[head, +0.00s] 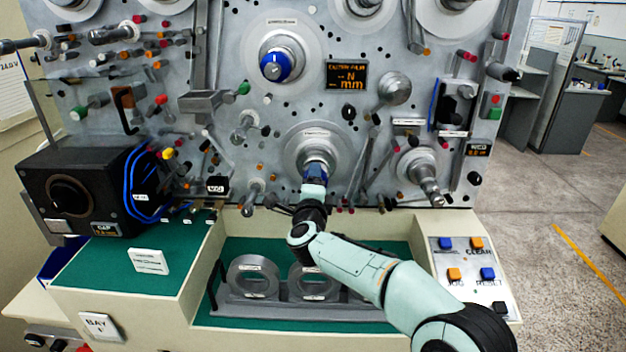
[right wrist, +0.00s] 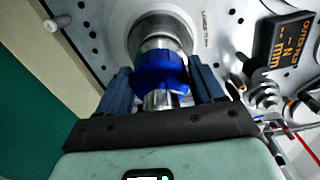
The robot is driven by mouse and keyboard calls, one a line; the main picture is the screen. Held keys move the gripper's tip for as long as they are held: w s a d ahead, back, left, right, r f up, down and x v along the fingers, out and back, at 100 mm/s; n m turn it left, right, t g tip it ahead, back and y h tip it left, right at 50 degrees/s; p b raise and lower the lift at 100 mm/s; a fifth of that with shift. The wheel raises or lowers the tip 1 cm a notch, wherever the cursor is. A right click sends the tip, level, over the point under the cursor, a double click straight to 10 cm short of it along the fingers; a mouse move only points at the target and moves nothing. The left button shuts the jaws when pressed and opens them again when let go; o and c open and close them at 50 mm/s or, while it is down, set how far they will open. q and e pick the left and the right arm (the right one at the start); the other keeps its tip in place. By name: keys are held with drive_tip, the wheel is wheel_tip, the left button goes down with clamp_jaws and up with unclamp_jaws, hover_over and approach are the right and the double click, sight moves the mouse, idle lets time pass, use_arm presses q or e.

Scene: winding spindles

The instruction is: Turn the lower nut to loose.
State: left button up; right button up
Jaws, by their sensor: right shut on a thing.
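The lower nut (right wrist: 160,68) is blue and sits on the metal lower spindle in the right wrist view. My right gripper (head: 316,174) reaches up to this spindle in the middle of the machine panel. Its two dark blue fingers stand on either side of the nut in the right wrist view (right wrist: 162,80), shut on it. In the head view the gripper hides most of the nut. The metal shaft end (right wrist: 160,99) shows between the nut and the palm. My left gripper is not in view.
An upper spindle with a blue nut (head: 276,65) sits above, left of a dark display (head: 347,76). Rollers and pegs crowd the panel. Metal rings (head: 253,277) stand in a grey rack below, beside my arm. A button panel (head: 467,268) is at right.

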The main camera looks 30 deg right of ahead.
drive_tip(key=n+p, duration=0.1)
drive_tip(key=n, duration=0.2)
drive_tip(key=shift+n, duration=0.3)
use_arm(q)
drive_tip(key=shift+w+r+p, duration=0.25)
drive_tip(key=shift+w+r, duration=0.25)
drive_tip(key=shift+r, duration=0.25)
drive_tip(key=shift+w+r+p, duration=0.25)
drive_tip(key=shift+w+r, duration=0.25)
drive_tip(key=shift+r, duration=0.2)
use_arm(e)
drive_tip(key=shift+f+n, duration=0.15)
drive_tip(key=shift+n, duration=1.35)
drive_tip(key=o, duration=1)
drive_tip(key=shift+c, duration=0.2)
